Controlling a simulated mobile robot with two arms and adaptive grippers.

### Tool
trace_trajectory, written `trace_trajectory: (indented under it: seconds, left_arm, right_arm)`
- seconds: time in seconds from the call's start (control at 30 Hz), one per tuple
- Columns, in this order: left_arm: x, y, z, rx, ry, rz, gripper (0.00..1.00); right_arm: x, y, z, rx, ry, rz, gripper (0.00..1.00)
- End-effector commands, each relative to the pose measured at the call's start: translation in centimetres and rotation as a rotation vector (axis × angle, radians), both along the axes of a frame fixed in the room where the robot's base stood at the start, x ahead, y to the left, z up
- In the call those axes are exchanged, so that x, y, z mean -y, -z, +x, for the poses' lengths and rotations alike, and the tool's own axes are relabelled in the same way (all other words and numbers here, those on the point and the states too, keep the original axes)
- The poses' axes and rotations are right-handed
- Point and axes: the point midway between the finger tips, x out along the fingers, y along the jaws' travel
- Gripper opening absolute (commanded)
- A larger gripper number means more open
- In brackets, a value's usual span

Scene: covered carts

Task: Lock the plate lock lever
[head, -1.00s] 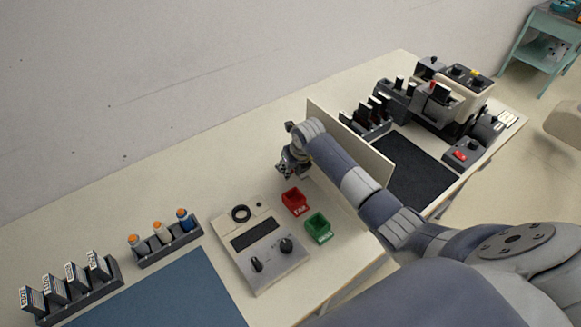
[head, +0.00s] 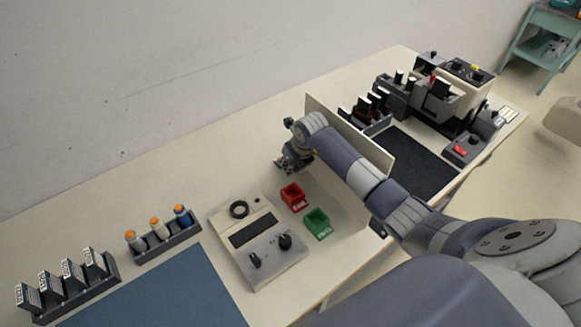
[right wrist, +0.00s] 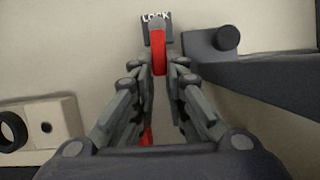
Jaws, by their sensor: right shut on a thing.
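The plate lock lever (right wrist: 158,52) is a red bar in the right wrist view, reaching up to a dark block marked LOCK (right wrist: 156,17). My right gripper (right wrist: 160,82) is shut on the lever, with a finger on each side of it. A small bit of red also shows lower down between the fingers. In the head view my right gripper (head: 291,162) is low over the table beside the upright panel. The lever cannot be made out there, hidden by the gripper and arm. My left gripper is not in view.
A dark bar with a round knob (right wrist: 226,40) lies close right of the gripper. The red bin (head: 292,197), green bin (head: 317,224) and control box (head: 280,268) stand nearby. The upright panel (head: 372,150) is beside my arm. The table behind the gripper is clear.

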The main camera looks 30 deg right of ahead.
Motion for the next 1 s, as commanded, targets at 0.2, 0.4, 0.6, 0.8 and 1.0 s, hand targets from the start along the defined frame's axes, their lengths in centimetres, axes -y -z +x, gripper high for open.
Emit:
trace_trajectory:
  seconds: [0.2, 0.4, 0.6, 0.8, 1.0]
  left_arm:
    - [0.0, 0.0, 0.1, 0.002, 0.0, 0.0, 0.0]
    - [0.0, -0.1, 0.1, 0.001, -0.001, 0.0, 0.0]
    - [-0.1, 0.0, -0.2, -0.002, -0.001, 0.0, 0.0]
    - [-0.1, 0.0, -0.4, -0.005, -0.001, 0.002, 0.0]
    - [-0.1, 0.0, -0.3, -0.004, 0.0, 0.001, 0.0]
  right_arm:
    - [-0.1, -0.6, 0.6, 0.02, -0.001, 0.003, 0.0]
    - [-0.1, -0.7, 0.6, 0.021, 0.0, 0.002, 0.22]
    - [-0.1, -0.7, 0.6, 0.022, 0.0, 0.002, 0.22]
    - [0.1, -1.7, 0.3, 0.025, -0.001, 0.0, 0.22]
    - [0.3, -4.1, -1.3, 0.016, -0.002, -0.003, 0.22]
